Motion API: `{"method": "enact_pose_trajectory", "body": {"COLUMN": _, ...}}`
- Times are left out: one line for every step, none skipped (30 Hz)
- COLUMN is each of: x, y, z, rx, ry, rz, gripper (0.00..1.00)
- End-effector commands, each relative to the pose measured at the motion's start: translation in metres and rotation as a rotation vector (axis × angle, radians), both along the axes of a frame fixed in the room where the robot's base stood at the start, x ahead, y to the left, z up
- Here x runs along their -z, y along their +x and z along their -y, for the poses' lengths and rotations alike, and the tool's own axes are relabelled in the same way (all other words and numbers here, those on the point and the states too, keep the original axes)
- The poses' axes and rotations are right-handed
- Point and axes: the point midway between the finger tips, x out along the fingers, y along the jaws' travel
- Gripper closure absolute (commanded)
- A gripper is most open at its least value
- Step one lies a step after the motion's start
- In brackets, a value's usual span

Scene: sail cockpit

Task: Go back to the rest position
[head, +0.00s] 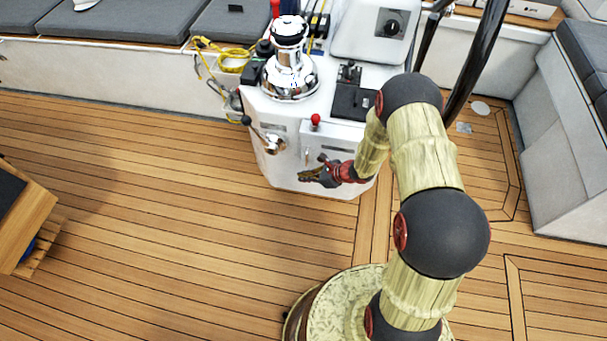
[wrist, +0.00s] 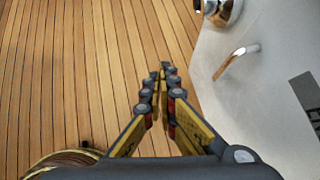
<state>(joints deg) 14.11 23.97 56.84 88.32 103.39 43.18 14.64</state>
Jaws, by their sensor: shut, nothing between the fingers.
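My gripper (head: 312,176) is shut and empty in front of the white console (head: 285,165), low on its front face in the head view. In the wrist view my gripper (wrist: 161,75) shows its two fingers together, with the teak deck (wrist: 85,70) below and the console wall (wrist: 265,85) to the right. A chrome handle (wrist: 236,60) stands out from that wall, to the right of the fingers and apart from them. My arm reaches from my base at the bottom of the head view up and over toward the console.
A chrome winch (head: 289,65), a red-knobbed lever (head: 316,120) and yellow rope (head: 225,50) are on or beside the console. A black wheel rim (head: 476,60) rises at its right. Grey-cushioned benches (head: 130,18) line the back. A wooden box (head: 30,225) stands left. The middle deck is clear.

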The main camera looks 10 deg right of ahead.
Motion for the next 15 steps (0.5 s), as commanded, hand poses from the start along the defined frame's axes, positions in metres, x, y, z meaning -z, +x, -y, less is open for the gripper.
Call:
{"method": "enact_pose_trajectory", "body": {"x": -0.009, "y": -0.006, "z": -0.002, "rx": -0.001, "ry": 0.000, "rz": -0.001, "gripper": 1.00}}
{"method": "enact_pose_trajectory", "body": {"x": -0.013, "y": -0.010, "z": -0.003, "rx": -0.001, "ry": 0.000, "rz": 0.000, "gripper": 1.00}}
{"method": "enact_pose_trajectory", "body": {"x": -0.018, "y": -0.014, "z": -0.004, "rx": -0.002, "ry": 0.000, "rz": 0.001, "gripper": 1.00}}
{"method": "enact_pose_trajectory", "body": {"x": -0.022, "y": -0.018, "z": -0.005, "rx": -0.001, "ry": 0.001, "rz": 0.001, "gripper": 1.00}}
{"method": "enact_pose_trajectory", "body": {"x": -0.025, "y": -0.022, "z": -0.006, "rx": -0.001, "ry": 0.001, "rz": 0.001, "gripper": 1.00}}
{"method": "enact_pose_trajectory", "body": {"x": -0.029, "y": -0.027, "z": -0.007, "rx": -0.001, "ry": 0.001, "rz": 0.000, "gripper": 1.00}}
{"method": "enact_pose_trajectory", "body": {"x": -0.032, "y": -0.030, "z": -0.008, "rx": -0.001, "ry": 0.000, "rz": 0.001, "gripper": 1.00}}
{"method": "enact_pose_trajectory", "body": {"x": -0.035, "y": -0.032, "z": -0.008, "rx": -0.001, "ry": 0.000, "rz": 0.001, "gripper": 1.00}}
{"method": "enact_pose_trajectory", "body": {"x": -0.038, "y": -0.036, "z": -0.009, "rx": -0.001, "ry": 0.000, "rz": 0.001, "gripper": 1.00}}
{"method": "enact_pose_trajectory", "body": {"x": -0.040, "y": -0.038, "z": -0.010, "rx": -0.001, "ry": 0.000, "rz": 0.001, "gripper": 1.00}}
{"method": "enact_pose_trajectory", "body": {"x": -0.041, "y": -0.040, "z": -0.010, "rx": -0.001, "ry": 0.000, "rz": 0.001, "gripper": 1.00}}
{"method": "enact_pose_trajectory", "body": {"x": -0.043, "y": -0.042, "z": -0.011, "rx": -0.001, "ry": 0.000, "rz": 0.001, "gripper": 1.00}}
{"method": "enact_pose_trajectory", "body": {"x": -0.044, "y": -0.043, "z": -0.011, "rx": -0.001, "ry": 0.000, "rz": 0.001, "gripper": 1.00}}
{"method": "enact_pose_trajectory", "body": {"x": -0.044, "y": -0.045, "z": -0.011, "rx": -0.001, "ry": 0.000, "rz": 0.000, "gripper": 1.00}}
{"method": "enact_pose_trajectory", "body": {"x": -0.045, "y": -0.046, "z": -0.011, "rx": -0.001, "ry": 0.000, "rz": -0.001, "gripper": 1.00}}
